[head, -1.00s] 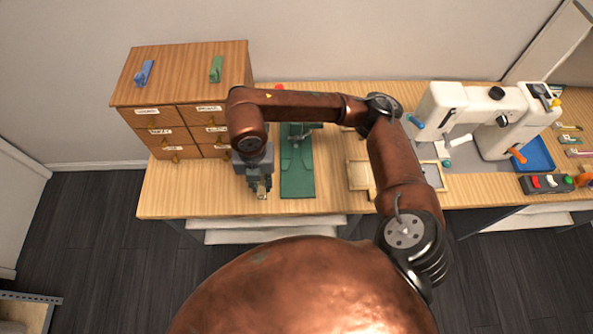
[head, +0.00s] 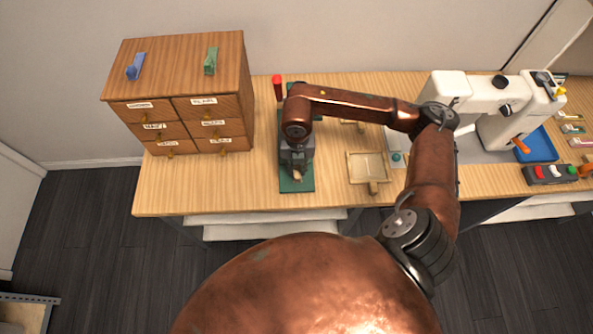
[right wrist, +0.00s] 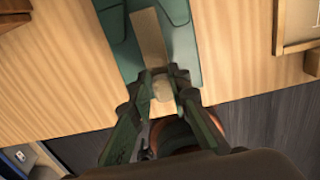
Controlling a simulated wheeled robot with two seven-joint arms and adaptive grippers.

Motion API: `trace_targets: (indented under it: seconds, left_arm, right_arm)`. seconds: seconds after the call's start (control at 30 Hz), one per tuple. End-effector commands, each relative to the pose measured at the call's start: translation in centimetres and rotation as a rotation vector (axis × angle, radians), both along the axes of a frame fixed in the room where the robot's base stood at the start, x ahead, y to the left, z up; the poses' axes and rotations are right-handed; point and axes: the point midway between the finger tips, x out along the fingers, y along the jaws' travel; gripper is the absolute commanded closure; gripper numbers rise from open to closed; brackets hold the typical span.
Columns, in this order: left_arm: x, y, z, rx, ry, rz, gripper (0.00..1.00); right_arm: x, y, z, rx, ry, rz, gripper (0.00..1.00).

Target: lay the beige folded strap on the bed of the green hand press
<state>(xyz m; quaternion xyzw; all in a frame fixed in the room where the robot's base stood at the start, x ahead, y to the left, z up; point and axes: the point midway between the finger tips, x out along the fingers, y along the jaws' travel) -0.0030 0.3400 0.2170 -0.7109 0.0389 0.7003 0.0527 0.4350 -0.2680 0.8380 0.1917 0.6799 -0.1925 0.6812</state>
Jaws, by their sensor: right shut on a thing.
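The green hand press (head: 298,185) stands on the wooden table, its red-knobbed lever (head: 277,87) showing at the back. My arm hides much of the press in the head view. My right gripper (head: 298,173) is over the front part of the green bed. In the right wrist view, the right gripper (right wrist: 162,82) is shut on the near end of the beige folded strap (right wrist: 150,38). The strap extends away from the fingers over the green bed (right wrist: 185,45). I cannot tell whether it touches the bed. My left gripper is not in view.
A wooden drawer cabinet (head: 180,75) with labelled drawers stands left of the press. A shallow wooden tray (head: 367,167) lies to its right. A white sewing machine (head: 510,110), a blue tray (head: 537,147) and a switch box (head: 550,174) are farther right.

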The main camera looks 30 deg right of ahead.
Motion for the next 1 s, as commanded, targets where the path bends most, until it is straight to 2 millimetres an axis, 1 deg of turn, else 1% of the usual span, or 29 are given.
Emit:
trace_targets:
  seconds: [0.03,0.1,0.37,0.5,0.53,0.7,0.77,1.0]
  left_arm:
    - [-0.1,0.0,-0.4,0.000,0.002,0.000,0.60]
    - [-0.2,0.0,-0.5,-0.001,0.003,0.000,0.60]
    - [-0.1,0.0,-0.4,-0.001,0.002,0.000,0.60]
    - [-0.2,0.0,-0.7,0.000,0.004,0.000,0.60]
    - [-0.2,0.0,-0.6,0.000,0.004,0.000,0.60]
    - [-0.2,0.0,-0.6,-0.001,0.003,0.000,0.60]
    - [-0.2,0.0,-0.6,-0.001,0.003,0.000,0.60]
    - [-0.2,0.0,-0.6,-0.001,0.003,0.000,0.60]
  right_arm:
    - [-0.1,0.1,-1.2,0.002,0.006,0.001,1.00]
    - [-0.1,0.1,-2.0,0.001,0.004,0.001,1.00]
    - [0.0,0.1,-2.1,0.001,0.002,0.001,1.00]
    - [-0.1,0.1,-2.5,0.002,0.003,0.001,1.00]
    - [-0.1,0.1,-2.4,0.001,0.002,0.001,0.82]
    - [0.0,0.1,-2.4,0.001,0.002,0.001,0.70]
    - [0.0,0.1,-2.4,0.001,0.002,0.001,0.66]
    - [0.0,0.1,-2.4,0.001,0.002,0.001,0.66]
